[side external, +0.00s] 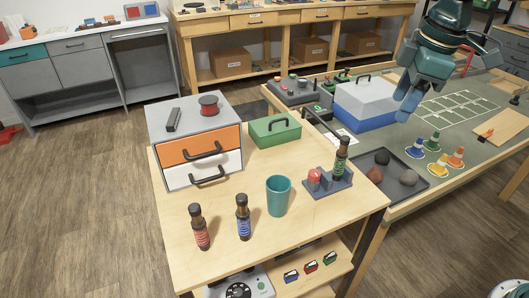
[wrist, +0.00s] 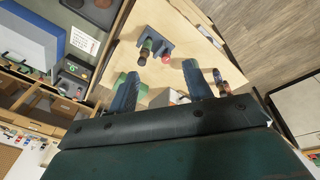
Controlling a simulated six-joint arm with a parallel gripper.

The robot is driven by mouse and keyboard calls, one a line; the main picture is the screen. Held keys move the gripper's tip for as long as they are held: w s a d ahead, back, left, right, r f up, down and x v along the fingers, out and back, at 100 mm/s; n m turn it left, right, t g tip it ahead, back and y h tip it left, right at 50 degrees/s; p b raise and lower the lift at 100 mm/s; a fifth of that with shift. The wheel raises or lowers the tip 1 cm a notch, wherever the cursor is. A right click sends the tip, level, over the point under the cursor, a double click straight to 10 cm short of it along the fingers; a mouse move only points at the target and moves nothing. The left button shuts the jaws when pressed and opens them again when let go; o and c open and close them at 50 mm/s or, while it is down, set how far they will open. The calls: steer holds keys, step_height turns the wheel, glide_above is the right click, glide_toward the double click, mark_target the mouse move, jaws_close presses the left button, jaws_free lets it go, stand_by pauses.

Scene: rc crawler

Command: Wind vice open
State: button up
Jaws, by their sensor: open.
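I cannot make out a vice with certainty in either view. A small blue-grey base (side external: 333,187) with a red knob (side external: 314,176) and a green-labelled bottle (side external: 341,157) stands at the right of the wooden cart top. The base also shows in the wrist view (wrist: 158,40), beyond my fingers. My gripper (side external: 407,100) hangs in the air over the green-topped bench, right of the cart and well apart from the base. In the wrist view my gripper (wrist: 162,86) has its two fingers wide apart, with nothing held between them.
On the cart stand a teal cup (side external: 278,195), two sauce-like bottles (side external: 243,217), a green box (side external: 275,130) and a drawer unit (side external: 197,145). The bench holds a blue-and-white case (side external: 373,102), a dark tray with rocks (side external: 413,190) and small cones (side external: 437,160).

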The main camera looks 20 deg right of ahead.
steer(key=w+a+f+n+g, duration=0.1)
steer(key=w+a+f+n, duration=0.3)
steer(key=w, duration=0.3)
steer(key=n+g, duration=0.1)
steer(key=n, duration=0.2)
glide_above(315, 172)
step_height(315, 172, down, 6)
steer(key=shift+a+r, duration=0.1)
steer(key=shift+r, duration=0.05)
step_height(315, 172, down, 14)
steer(key=shift+r, duration=0.15)
steer(key=c, duration=1)
